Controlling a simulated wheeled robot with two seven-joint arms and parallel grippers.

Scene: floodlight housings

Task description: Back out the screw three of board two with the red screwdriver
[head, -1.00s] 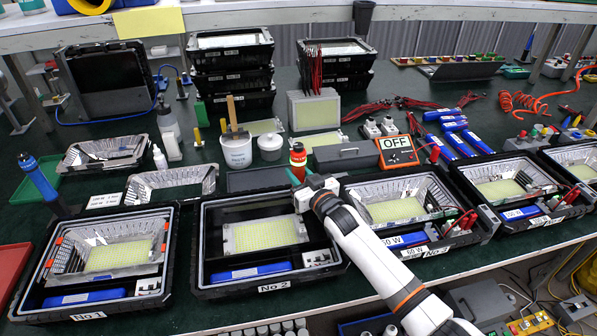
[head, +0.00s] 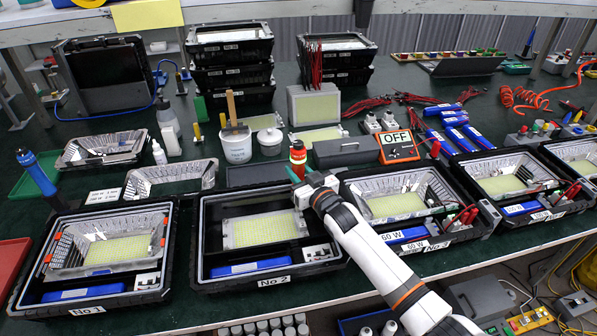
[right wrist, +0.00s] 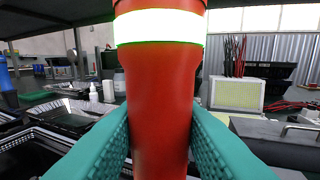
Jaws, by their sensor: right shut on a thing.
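My right gripper (head: 305,186) reaches in over the right end of housing No 2 (head: 206,262). Its green fingers, also seen in the right wrist view (right wrist: 160,140), are shut on the red screwdriver (head: 298,156). The screwdriver's red handle with a white band (right wrist: 158,28) stands about upright between the fingers. Its shaft and tip are hidden behind the gripper. Board two (head: 265,229), a yellow-dotted panel, lies in housing No 2, its right edge close to my gripper. Its screws are too small to tell apart. My left gripper is not in view.
Housing No 1 (head: 58,232) stands to the left and housing No 3 (head: 398,171) close to the right of the gripper. A grey box (head: 345,151), an orange meter reading OFF (head: 397,148) and a white tub (head: 236,146) stand behind. A blue tool (head: 37,173) stands far left.

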